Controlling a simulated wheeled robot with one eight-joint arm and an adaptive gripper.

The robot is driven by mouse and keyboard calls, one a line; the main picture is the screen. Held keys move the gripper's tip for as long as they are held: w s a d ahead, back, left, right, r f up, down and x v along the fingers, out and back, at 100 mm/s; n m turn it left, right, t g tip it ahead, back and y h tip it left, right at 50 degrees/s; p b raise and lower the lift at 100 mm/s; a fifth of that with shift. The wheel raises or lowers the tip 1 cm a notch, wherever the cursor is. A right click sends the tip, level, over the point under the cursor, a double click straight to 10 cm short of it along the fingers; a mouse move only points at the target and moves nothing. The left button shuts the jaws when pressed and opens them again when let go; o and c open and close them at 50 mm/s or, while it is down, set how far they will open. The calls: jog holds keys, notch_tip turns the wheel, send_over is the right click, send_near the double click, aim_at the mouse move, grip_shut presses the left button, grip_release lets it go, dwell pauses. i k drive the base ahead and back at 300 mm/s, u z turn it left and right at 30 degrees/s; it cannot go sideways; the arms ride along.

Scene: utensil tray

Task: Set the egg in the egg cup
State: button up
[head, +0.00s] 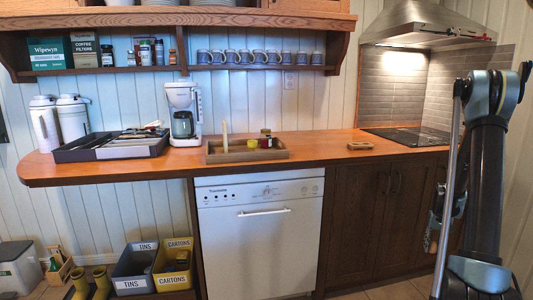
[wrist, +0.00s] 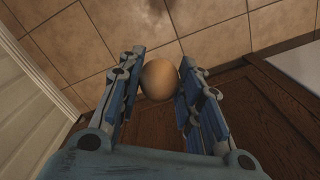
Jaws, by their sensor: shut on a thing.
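The egg (wrist: 160,79), tan and smooth, sits between the two fingers of my gripper (wrist: 162,58) in the wrist view. The fingers are shut on it from both sides, with tile floor and dark cabinet wood behind. In the head view my arm stands at the right edge, in front of the dark cabinets, and the egg cannot be made out there. I cannot identify the egg cup for certain; small items, one yellow (head: 252,143) and one dark red (head: 265,142), stand in a wooden tray (head: 218,158) on the counter.
The wooden counter (head: 325,145) also holds a grey utensil tray (head: 72,155), a white coffee maker (head: 183,100), a small wooden piece (head: 360,146) and a dark hob (head: 408,136). A pale upright stick (head: 225,136) rises from the wooden tray. Mugs sit on the shelf above.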

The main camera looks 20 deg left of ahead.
aim_at(252, 148)
jog(key=u, duration=2.25)
